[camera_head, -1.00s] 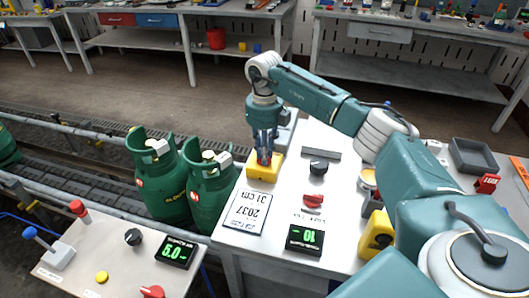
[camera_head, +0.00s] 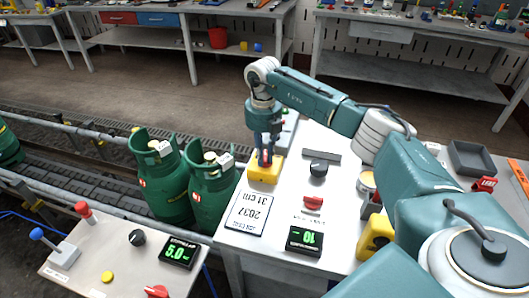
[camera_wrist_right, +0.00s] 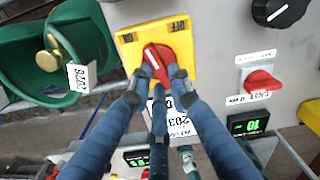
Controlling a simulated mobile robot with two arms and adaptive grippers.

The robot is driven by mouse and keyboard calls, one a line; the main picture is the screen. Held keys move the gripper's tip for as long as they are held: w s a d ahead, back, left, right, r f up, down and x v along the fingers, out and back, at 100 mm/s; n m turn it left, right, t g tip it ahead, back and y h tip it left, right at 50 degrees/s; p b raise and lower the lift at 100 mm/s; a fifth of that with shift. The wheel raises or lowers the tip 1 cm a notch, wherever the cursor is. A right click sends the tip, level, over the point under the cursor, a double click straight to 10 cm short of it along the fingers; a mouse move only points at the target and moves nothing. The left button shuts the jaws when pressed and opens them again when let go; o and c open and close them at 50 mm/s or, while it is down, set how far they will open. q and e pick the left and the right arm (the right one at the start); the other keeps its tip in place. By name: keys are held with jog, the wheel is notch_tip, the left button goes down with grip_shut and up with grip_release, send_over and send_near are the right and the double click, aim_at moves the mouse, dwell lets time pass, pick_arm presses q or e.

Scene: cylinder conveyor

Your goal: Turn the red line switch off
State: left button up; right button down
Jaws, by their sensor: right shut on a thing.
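The red line switch is a red knob (camera_wrist_right: 158,60) with a white mark, on a yellow plate (camera_wrist_right: 128,48) with upside-down lettering along its edge. In the wrist view, my right gripper (camera_wrist_right: 158,82) has its fingers around the knob and touching it, shut on it. In the head view, my right gripper (camera_head: 265,158) points straight down onto the yellow switch box (camera_head: 265,174). The fingers hide most of the knob there. The mark slants toward the upper left in the wrist view. My left gripper is not in view.
A second red knob (camera_head: 313,202), a black knob (camera_head: 319,167) and a green-digit display (camera_head: 304,240) are on the same white table (camera_head: 230,243). Green gas cylinders (camera_head: 212,190) stand at left on the conveyor. Another panel (camera_head: 120,265) is at front left.

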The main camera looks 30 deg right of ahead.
jog(key=m, duration=0.2)
jog(key=m+p, duration=0.1)
jog(key=m, duration=0.1)
jog(key=m+p, duration=0.1)
jog(key=m, duration=0.1)
jog(key=shift+w+r+m, duration=0.15)
jog(key=shift+w+m, duration=0.15)
jog(key=shift+w, duration=0.1)
jog(key=m, duration=0.2)
jog(key=m+p, duration=0.2)
jog(key=m, duration=0.1)
jog(key=shift+w+m, duration=0.3)
jog(key=c, duration=1.6)
grip_release()
notch_tip(320, 180, up, 12)
jog(key=shift+f, duration=0.1)
